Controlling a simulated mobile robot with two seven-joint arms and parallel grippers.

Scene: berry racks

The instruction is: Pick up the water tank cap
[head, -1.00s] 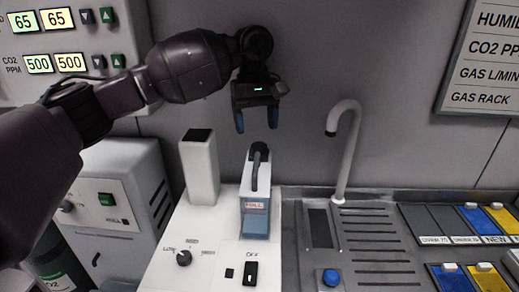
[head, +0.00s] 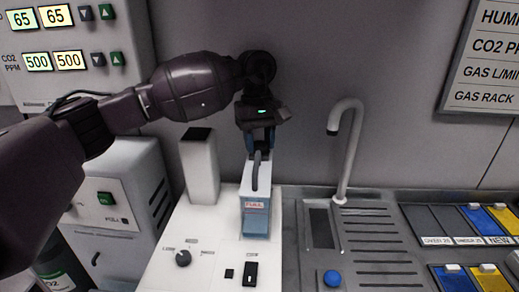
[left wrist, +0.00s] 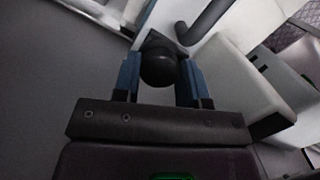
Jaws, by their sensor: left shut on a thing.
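The water tank (head: 256,215) is a blue-grey box with a white top and a red-lettered label, standing on the white machine. A dark handle (head: 255,174) arches over its top. The dark round cap (left wrist: 158,65) sits at the back of the tank top, behind the handle. My left gripper (head: 259,143) points down over the back of the tank. In the left wrist view its blue fingers (left wrist: 160,80) are shut on the cap, one on each side. In the head view the cap is mostly hidden by the fingers and handle. My right gripper is in neither view.
A white column (head: 200,168) with a dark top stands left of the tank. A curved grey tap (head: 346,150) and a slotted metal drain surface (head: 373,240) lie to the right. Blue and yellow panels are at far right. The wall is close behind.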

